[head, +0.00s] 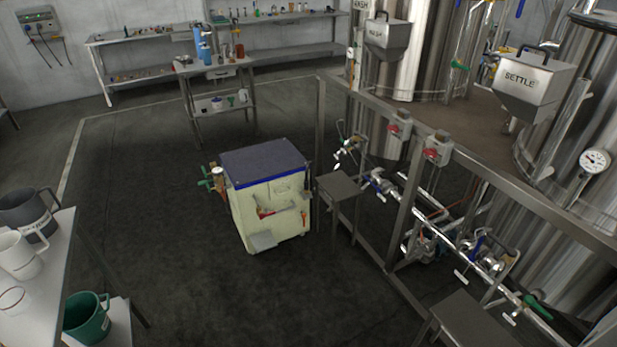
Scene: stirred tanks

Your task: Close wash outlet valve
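The steel wash tank (400,75) stands at the upper middle, behind a dark metal frame, with a hopper marked WASH (388,35) on it. Neither of my grippers is in view.
A cream cart (268,205) with a dark lid stands mid-floor beside a small stand (340,186). A table with jugs (25,255) is at lower left. Floor between is clear.

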